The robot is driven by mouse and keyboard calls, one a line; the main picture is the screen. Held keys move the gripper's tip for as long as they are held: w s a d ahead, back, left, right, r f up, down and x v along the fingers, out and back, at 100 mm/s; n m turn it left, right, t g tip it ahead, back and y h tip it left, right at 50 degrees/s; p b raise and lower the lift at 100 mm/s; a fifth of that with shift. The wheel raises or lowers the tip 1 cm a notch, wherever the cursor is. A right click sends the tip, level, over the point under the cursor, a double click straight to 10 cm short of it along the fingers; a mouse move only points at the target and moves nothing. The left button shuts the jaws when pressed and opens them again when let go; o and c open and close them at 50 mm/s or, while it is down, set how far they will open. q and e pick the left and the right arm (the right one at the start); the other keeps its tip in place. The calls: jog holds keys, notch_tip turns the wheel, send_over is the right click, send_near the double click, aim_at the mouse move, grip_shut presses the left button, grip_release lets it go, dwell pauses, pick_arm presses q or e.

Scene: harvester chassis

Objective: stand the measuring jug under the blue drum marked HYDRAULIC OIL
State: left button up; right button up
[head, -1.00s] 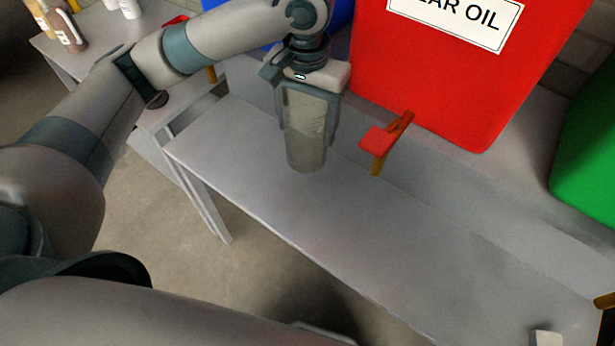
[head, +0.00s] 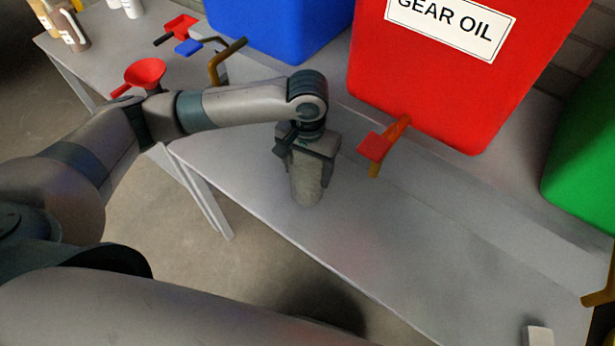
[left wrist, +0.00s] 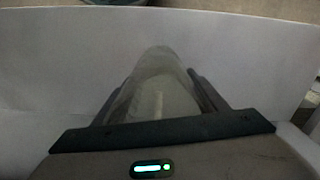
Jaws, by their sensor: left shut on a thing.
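The measuring jug (head: 307,190) is a cloudy, clear vessel, mostly hidden by my left gripper (head: 306,165). That gripper is shut on it from above. In the left wrist view the jug (left wrist: 160,88) sits between the fingers. It is upright over the grey bench, left of the red drum's tap; I cannot tell whether its base touches the bench. The blue drum (head: 280,25) stands at the back, its marking out of view. A brown tap (head: 224,62) sticks out at its lower left, away from the jug. My right gripper is not in view.
A red drum (head: 455,80) marked GEAR OIL has a tap with a red handle (head: 376,147). A green drum (head: 590,160) is at right. A red funnel (head: 146,72) and bottles stand on the left table (head: 110,50).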

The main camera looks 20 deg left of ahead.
pick_arm(q)
notch_tip(320, 180, down, 3)
jog(key=shift+f+p, duration=0.15)
jog(key=shift+p, duration=0.35)
jog(key=shift+f, duration=0.4)
jog(key=shift+f, duration=0.1)
jog(key=o, duration=1.1)
